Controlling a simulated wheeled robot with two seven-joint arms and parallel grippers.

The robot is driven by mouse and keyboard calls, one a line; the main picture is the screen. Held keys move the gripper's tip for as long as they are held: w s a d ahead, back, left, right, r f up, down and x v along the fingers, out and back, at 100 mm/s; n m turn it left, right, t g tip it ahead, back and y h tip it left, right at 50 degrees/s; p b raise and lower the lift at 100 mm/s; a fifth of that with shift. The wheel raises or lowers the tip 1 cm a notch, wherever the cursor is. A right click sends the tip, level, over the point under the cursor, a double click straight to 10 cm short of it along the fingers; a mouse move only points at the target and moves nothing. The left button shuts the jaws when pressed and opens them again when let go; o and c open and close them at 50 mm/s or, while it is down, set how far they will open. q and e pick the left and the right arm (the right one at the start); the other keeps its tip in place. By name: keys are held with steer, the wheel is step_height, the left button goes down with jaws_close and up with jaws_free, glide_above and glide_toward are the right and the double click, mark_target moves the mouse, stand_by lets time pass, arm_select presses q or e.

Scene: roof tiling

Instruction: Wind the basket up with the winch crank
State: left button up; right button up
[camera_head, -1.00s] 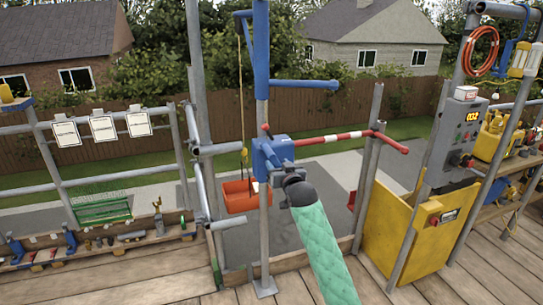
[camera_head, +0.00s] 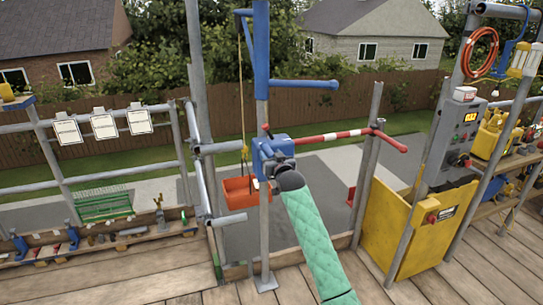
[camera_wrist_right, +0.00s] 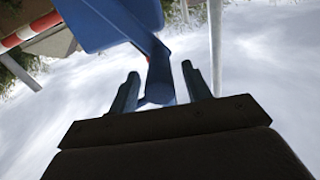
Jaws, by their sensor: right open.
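The blue winch (camera_head: 268,155) is mounted on the grey post in the middle of the head view. The orange basket (camera_head: 241,196) hangs low on a yellow rope, left of that post. My right gripper (camera_wrist_right: 161,78) is open, and in the right wrist view the blue crank (camera_wrist_right: 158,78) lies between its two fingers. I cannot tell whether either finger touches it. In the head view my dark right wrist and green-sleeved arm reach up to the winch and hide the crank and the fingertips. My left gripper is not in view.
A red-and-white barrier bar (camera_head: 335,137) runs right from beside the winch. A yellow gate panel (camera_head: 405,232) and grey control box (camera_head: 456,135) stand at right. A blue arm (camera_head: 305,84) juts from the post above. A tool shelf (camera_head: 95,250) is at lower left.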

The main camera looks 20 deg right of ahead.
jaws_close()
steer(key=shift+d+r+m, duration=0.35)
steer(key=shift+d+m, duration=0.15)
jaws_free()
